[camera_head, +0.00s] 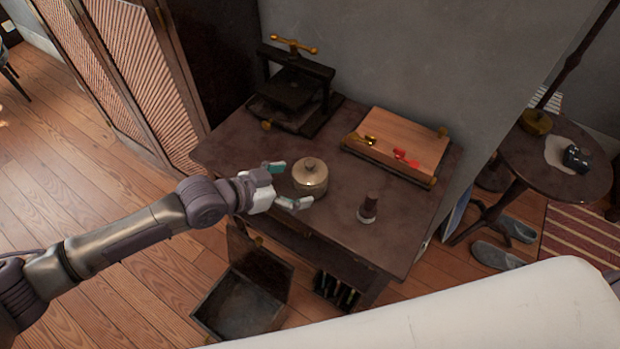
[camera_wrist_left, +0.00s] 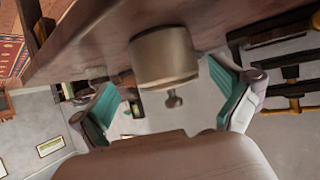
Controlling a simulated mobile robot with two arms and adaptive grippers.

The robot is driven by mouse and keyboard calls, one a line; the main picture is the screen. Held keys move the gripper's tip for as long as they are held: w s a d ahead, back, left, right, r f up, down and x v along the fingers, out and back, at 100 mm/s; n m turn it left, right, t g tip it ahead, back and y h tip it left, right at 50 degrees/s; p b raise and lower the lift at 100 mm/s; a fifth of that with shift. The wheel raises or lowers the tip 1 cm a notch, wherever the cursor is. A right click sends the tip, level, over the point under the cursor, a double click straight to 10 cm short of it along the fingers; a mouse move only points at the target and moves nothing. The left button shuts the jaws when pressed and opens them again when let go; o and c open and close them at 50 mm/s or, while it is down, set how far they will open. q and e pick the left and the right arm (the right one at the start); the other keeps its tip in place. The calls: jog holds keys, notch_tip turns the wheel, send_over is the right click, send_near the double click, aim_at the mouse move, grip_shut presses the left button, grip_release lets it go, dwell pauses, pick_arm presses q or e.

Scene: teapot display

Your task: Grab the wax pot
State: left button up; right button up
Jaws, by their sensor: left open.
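The wax pot (camera_head: 310,180) is a round beige pot with a lid and a small knob. It stands upright on the dark wooden table (camera_head: 345,215). My left gripper (camera_head: 287,185) is at the pot's left side with its fingers spread and pointing toward it. In the left wrist view, which is upside down, the pot (camera_wrist_left: 165,58) shows between and ahead of the two open teal-padded fingers (camera_wrist_left: 168,103). I cannot tell whether either finger touches it. My right gripper does not show.
A small dark stamp-like object (camera_head: 368,208) stands right of the pot. A black press (camera_head: 295,80) and a wooden board (camera_head: 405,145) with red and gold pieces are behind. An open box (camera_head: 245,295) is on the floor. A round side table (camera_head: 540,180) stands right.

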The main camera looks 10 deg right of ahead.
aim_at(310, 176)
pick_arm(q)
jog(key=x, duration=0.5)
jog(key=shift+w+d+r, duration=0.1)
jog(key=shift+w+r, duration=0.1)
jog(key=shift+w, duration=0.15)
jog(key=shift+c, duration=0.3)
jog(key=c, duration=1.3)
jog(key=shift+r, duration=0.15)
jog(key=shift+c, duration=0.2)
